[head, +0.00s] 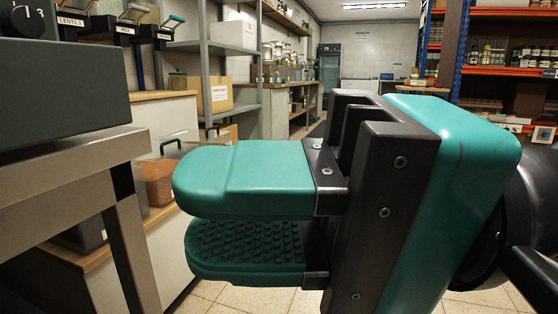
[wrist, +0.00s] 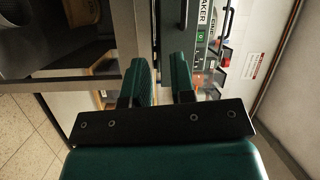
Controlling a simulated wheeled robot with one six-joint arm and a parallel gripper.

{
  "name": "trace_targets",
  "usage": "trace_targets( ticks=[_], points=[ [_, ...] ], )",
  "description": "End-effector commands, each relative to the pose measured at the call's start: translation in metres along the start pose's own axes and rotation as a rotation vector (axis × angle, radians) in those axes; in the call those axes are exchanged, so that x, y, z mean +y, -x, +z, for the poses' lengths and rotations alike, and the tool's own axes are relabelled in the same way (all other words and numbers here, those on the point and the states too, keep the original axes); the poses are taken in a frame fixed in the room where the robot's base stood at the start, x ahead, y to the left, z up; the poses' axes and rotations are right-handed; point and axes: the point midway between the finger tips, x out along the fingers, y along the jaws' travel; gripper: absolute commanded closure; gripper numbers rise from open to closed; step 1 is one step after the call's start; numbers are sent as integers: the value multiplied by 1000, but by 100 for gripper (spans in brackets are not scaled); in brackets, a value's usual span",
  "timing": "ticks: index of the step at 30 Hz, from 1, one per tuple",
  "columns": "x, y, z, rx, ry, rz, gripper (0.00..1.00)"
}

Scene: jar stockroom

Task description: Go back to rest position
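My gripper (head: 188,222) fills the middle of the head view, close to the camera, with its teal fingers pointing left. The fingers lie one above the other with a gap between them, and I see nothing held in the gap. The lower finger shows a studded inner pad. In the wrist view my gripper (wrist: 164,62) also shows two teal fingers apart and empty. The task names no other object.
A metal table (head: 70,160) with a dark green machine (head: 60,85) stands close at the left. Behind it is a counter (head: 160,95) with lidded bins. A grey shelf rack (head: 205,70) stands further back. Stocked orange-and-blue shelves (head: 505,60) stand at the right. Tiled floor shows below.

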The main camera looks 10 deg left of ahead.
Motion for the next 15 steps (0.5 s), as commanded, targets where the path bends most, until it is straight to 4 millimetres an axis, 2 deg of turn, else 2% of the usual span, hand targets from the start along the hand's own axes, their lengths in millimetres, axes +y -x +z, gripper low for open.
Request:
trace_targets(
  ticks=[1,2,5,9,13,14,15],
  points=[
    [1,7,-6,2,75,106,77],
    [10,13,-10,-2,125,189,77],
    [41,49,-21,-43,271,499,77],
    [73,120,-26,-153,340,885,77],
    [79,188,-16,-279,289,1155,77],
    [77,204,-12,-309,265,1207,77],
    [67,209,-11,-329,255,1227,77]
  ],
)
